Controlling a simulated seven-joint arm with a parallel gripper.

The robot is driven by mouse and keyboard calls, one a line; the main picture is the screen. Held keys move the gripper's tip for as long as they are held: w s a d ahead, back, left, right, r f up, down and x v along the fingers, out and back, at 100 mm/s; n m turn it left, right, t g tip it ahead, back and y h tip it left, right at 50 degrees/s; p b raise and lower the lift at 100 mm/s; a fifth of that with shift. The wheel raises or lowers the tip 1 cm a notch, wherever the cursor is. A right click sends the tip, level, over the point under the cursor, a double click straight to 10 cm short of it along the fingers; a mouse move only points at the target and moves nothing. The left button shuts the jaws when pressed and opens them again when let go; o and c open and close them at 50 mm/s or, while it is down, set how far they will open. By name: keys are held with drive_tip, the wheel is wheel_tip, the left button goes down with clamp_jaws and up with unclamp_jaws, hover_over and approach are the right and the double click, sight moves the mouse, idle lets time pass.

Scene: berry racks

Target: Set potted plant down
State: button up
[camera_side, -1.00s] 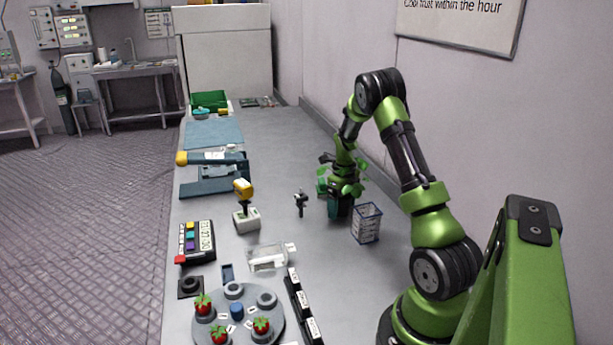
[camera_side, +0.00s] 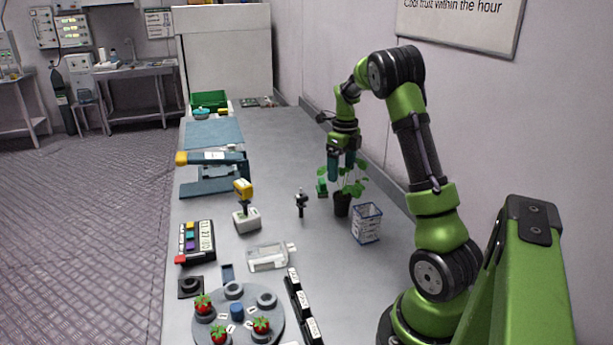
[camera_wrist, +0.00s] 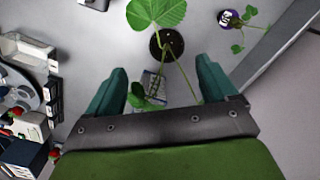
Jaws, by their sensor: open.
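The potted plant (camera_side: 342,205) stands upright on the bench in the side view, a dark pot with green leaves. In the wrist view its pot (camera_wrist: 167,44) is just beyond my fingertips, with stems and leaves rising toward the camera. My gripper (camera_side: 346,166) is above the pot among the upper leaves in the side view. Its two teal fingers are apart and hold nothing. It also shows in the wrist view (camera_wrist: 160,80), with a stem crossing between the fingers.
A wire basket (camera_side: 367,224) stands close to the pot's right. A small dark stand (camera_side: 301,203) is to its left. A round rack with red berries (camera_side: 262,326) sits at the front. The wall runs behind the plant. Bench between the pot and the clear case (camera_side: 268,257) is bare.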

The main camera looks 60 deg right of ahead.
drive_tip(key=a+r+n+t, duration=0.1)
drive_tip(key=a+r+n, duration=0.2)
drive_tip(key=a+n, duration=0.35)
drive_tip(key=w+a+r+n+t, duration=0.1)
drive_tip(key=a+r+n+t, duration=0.1)
drive_tip(key=a+r+n, duration=0.45)
drive_tip(key=a+r+n+t, duration=0.1)
drive_tip(key=a+n, duration=0.3)
drive_tip(key=a, duration=0.5)
drive_tip(key=s+a+n+t+y, duration=0.1)
drive_tip(key=s+a+n, duration=0.3)
drive_tip(key=a+n, duration=0.3)
drive_tip(key=s+a+n+t+y, duration=0.1)
drive_tip(key=s+a+n+t, duration=0.1)
drive_tip(key=s+a+n, duration=0.2)
drive_tip(key=a+n, duration=0.3)
drive_tip(key=n, duration=0.2)
drive_tip(key=shift+s+a+r+n, duration=0.15)
drive_tip(key=shift+s+a+n, duration=0.15)
drive_tip(key=shift+s+n, duration=0.1)
drive_tip(key=shift+w, duration=0.1)
